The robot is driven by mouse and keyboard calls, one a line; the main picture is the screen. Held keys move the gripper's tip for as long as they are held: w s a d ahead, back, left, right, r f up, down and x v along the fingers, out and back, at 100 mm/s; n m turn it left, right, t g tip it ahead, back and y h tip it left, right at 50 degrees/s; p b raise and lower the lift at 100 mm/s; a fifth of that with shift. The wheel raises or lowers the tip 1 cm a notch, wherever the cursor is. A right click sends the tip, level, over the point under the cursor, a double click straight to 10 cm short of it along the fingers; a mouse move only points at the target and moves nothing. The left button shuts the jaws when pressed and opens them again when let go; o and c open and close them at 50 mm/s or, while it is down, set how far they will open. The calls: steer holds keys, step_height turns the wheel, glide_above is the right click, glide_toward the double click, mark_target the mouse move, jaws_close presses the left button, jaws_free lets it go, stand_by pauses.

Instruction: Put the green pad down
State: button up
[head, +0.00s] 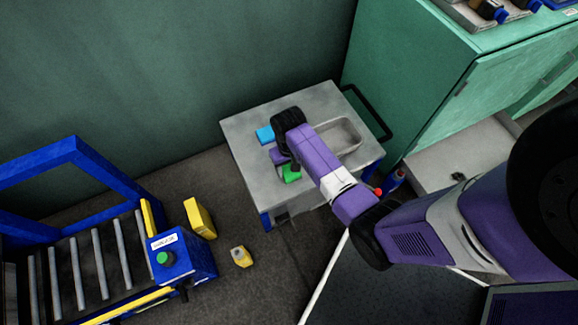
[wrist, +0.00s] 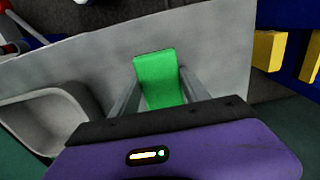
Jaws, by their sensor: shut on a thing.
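The green pad (wrist: 156,78) is held between the two fingers of my gripper (wrist: 160,92) in the wrist view. The pad also shows in the head view (head: 291,174), just beyond my gripper (head: 294,168) and over the front part of the grey table (head: 253,187). Whether the pad touches the tabletop or hangs a little above it I cannot tell. My arm hides part of the table around it.
A blue pad (head: 265,135) lies on the table beyond my wrist. A grey tray (head: 341,138) stands on the table's right side. A green cabinet (head: 415,90) is at the right. A roller conveyor (head: 90,270) with blue frame is at the left.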

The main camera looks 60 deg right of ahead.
mark_target(289, 168)
steer(key=shift+f, duration=0.1)
steer(key=o, duration=1.2)
step_height(289, 168, up, 12)
steer(key=p, duration=0.3)
steer(key=s+a+r+n+t+h, duration=0.15)
steer(key=s+a+n+t, duration=0.25)
steer(key=s+a+t, duration=0.6)
steer(key=s+a+r+n+t, duration=0.1)
steer(key=s+a+r, duration=0.1)
steer(key=r, duration=0.6)
steer(key=s+a+r+n+t+y, duration=0.1)
steer(key=s+a+r+t, duration=0.1)
steer(key=r, duration=0.6)
steer(key=s+a+r+t, duration=0.2)
steer(key=s+a+r, duration=0.2)
steer(key=r, duration=0.4)
steer(key=shift+s+a+r+n+y, duration=0.15)
steer(key=shift+a+n+y, duration=0.15)
steer(key=shift+n, duration=0.1)
